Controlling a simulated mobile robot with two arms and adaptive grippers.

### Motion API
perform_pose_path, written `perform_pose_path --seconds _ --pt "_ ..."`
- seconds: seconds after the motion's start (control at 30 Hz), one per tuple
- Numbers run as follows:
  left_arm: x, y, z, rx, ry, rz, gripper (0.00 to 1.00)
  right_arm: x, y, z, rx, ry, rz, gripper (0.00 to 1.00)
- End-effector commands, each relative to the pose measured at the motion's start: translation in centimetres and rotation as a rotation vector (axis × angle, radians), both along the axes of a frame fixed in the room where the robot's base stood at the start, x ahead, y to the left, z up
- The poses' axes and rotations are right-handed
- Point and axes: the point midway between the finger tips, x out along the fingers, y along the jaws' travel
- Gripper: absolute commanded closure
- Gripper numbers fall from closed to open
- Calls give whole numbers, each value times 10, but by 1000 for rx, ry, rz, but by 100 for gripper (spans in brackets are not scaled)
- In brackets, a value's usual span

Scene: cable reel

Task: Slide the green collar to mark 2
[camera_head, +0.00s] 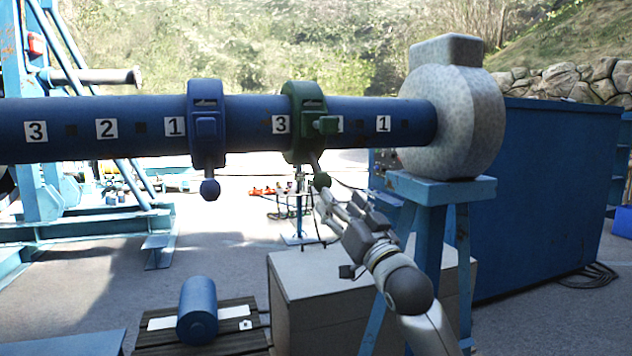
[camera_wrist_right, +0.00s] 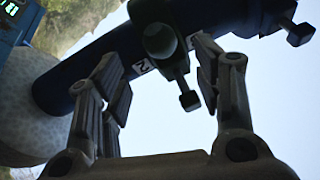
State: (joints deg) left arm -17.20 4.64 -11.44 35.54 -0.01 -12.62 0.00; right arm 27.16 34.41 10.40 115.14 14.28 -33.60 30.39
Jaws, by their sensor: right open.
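The green collar (camera_head: 303,122) sits around the dark blue shaft (camera_head: 385,121), just right of a mark 3 (camera_head: 281,124). Its clamp block largely covers the mark to its right, and its short handle (camera_head: 321,180) hangs below. Mark 1 (camera_head: 383,124) is farther right. In the right wrist view the green collar (camera_wrist_right: 168,55) and its handle (camera_wrist_right: 188,100) appear between the open fingers, with mark 2 (camera_wrist_right: 142,67) beside the collar. My right gripper (camera_head: 341,204) is open, just below and right of the handle; contact is unclear. My left gripper is not in view.
A blue collar (camera_head: 206,125) is on the same shaft to the left, beside another row of marks 3, 2, 1. A grey bearing housing (camera_head: 455,110) on a blue stand (camera_head: 436,192) holds the right end. A pale box (camera_head: 325,295) stands below.

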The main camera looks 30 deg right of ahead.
Motion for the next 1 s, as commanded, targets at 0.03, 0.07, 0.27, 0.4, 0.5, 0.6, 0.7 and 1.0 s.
perform_pose_path --seconds 0.03,0.07,0.27,0.4,0.5,0.6,0.7,1.0 --pt "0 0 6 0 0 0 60 8 -1 7 1 -1 0 41" --pt "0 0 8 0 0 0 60 13 -2 9 0 1 -1 41" --pt "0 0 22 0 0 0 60 47 -6 23 1 1 0 41" --pt "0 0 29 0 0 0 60 66 -8 30 1 1 -2 41" --pt "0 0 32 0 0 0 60 76 -9 33 0 1 0 41" --pt "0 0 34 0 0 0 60 82 -10 34 0 2 -1 41" --pt "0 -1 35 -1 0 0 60 85 -10 35 -1 1 0 41" --pt "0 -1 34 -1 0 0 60 86 -10 34 -1 1 0 45"
